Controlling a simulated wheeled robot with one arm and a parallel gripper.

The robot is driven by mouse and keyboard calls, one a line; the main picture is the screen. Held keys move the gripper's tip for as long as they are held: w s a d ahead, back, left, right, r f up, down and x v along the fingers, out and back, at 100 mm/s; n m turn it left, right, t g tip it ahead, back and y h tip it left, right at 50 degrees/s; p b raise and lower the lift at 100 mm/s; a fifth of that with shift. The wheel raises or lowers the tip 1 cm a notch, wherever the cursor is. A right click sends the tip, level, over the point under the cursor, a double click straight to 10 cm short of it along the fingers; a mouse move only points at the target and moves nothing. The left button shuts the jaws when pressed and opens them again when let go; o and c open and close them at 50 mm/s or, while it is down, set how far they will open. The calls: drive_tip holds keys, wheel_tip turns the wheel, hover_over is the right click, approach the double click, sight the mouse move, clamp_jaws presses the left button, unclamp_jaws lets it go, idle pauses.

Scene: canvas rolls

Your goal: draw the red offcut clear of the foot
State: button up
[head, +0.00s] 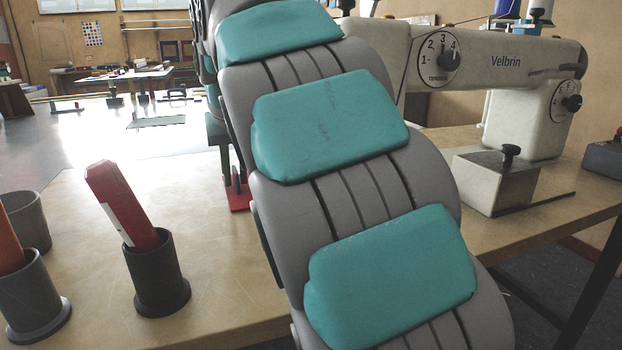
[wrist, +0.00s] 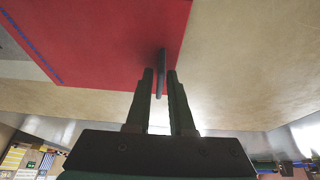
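The red offcut (wrist: 110,35) lies flat on the pale worktop in the wrist view, with a blue line along its left part. In the head view a small red piece of it (head: 240,197) shows beside my arm. My gripper (wrist: 161,75) is open over its near right edge, the two dark fingers apart. A thin dark upright piece (wrist: 160,76) stands between the fingertips, with a narrow gap on each side. I cannot tell what it is or whether it is joined to the offcut. The foot is not visible; my arm covers that part of the head view.
The white sewing machine (head: 505,75) stands on the bench (head: 230,290) behind my arm. A dark cup (head: 160,280) holding a red-and-white object (head: 120,200) stands at left, beside grey cups (head: 35,300). The bench between the dark cup and my arm is clear.

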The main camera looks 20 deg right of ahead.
drive_tip(key=shift+r+p, duration=0.75)
drive_tip(key=shift+r, duration=1.25)
drive_tip(key=o, duration=0.6)
drive_tip(key=shift+c, duration=0.2)
